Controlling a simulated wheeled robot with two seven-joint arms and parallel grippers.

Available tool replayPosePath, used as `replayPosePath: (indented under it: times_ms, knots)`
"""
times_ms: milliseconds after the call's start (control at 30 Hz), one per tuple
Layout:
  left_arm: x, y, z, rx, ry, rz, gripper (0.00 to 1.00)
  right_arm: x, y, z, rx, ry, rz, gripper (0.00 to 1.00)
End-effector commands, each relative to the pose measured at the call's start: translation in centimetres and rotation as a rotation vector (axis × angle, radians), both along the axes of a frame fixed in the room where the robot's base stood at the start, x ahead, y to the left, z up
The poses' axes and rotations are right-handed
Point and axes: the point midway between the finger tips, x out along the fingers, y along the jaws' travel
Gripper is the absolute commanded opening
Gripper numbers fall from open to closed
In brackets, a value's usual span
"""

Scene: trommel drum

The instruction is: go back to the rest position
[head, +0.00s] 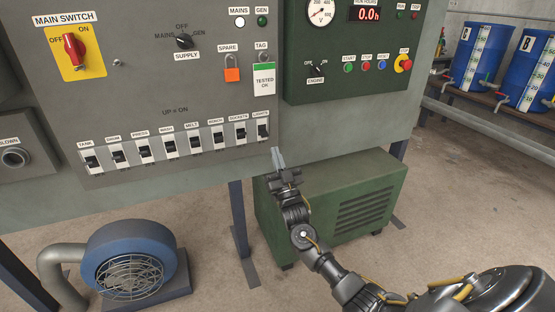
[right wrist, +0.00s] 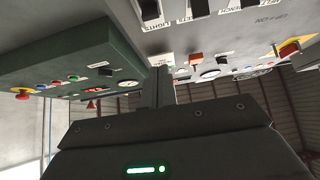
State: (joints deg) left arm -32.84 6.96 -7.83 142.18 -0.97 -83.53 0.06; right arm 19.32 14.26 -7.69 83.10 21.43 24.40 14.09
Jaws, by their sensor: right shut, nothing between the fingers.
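My right gripper (head: 278,158) is shut and empty, its fingertips just below and right of the LIGHTS switch (head: 263,131) in the head view. It also shows in the right wrist view (right wrist: 159,75), fingers together. I cannot tell whether the fingertips touch the panel. The grey switch panel (head: 130,105) carries a row of several black breaker switches (head: 169,146) under the words "UP = ON". My left gripper is in neither view.
A green generator box (head: 335,205) stands on the floor behind my right arm. A blue blower (head: 130,258) stands at lower left. A green control panel (head: 345,85) is at upper right. Blue barrels (head: 480,55) stand far right. Open floor lies between blower and generator.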

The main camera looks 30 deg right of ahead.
Motion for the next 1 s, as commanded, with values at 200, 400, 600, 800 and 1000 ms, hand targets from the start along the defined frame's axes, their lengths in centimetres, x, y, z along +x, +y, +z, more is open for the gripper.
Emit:
replayPosePath:
  times_ms: [200, 400, 600, 800, 1000]
  knots:
    - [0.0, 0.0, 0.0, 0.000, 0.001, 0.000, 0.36, -0.8, 0.1, -0.6, 0.001, 0.000, -0.001, 0.00]
    - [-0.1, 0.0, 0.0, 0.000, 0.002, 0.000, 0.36, -0.9, 0.1, -0.7, 0.001, 0.000, -0.001, 0.00]
    - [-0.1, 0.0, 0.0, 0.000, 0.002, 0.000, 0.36, -0.8, 0.1, -0.7, 0.001, 0.000, -0.001, 0.00]
    - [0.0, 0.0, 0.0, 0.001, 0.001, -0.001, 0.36, -0.5, 0.0, -1.1, 0.001, 0.027, -0.012, 0.00]
    - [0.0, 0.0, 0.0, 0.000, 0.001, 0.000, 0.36, 1.7, 0.2, -3.2, 0.043, 0.286, -0.032, 0.00]
